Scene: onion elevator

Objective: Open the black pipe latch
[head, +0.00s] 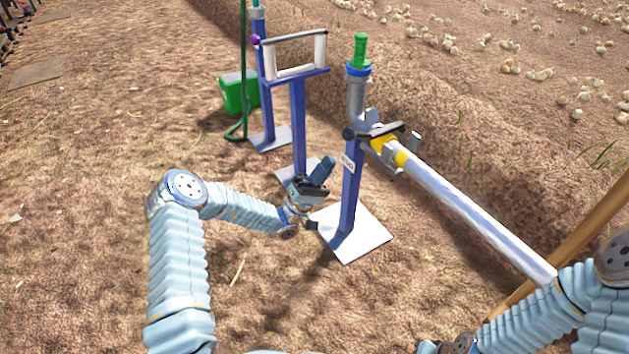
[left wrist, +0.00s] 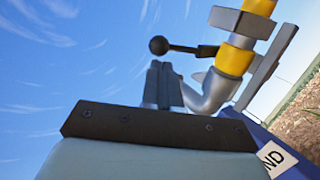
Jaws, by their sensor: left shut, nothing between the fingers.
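The black pipe latch shows in the left wrist view as a lever with a round ball knob (left wrist: 159,46). It sits beside the grey bent pipe with yellow bands. In the head view its dark knob (head: 348,134) is at the left of the pipe joint, on top of the blue post. My left gripper (head: 325,163) is to the left of the post, lower than the latch and apart from it. Its shut, empty fingers (left wrist: 163,75) point toward the latch lever in the wrist view. My right arm enters at the lower right; its gripper is out of frame.
The blue post stands on a pale base plate (head: 355,235). A long white pipe (head: 475,215) runs to the lower right. A white frame on a second blue post (head: 298,125) and a green box (head: 236,92) stand behind. Bare soil lies open at left.

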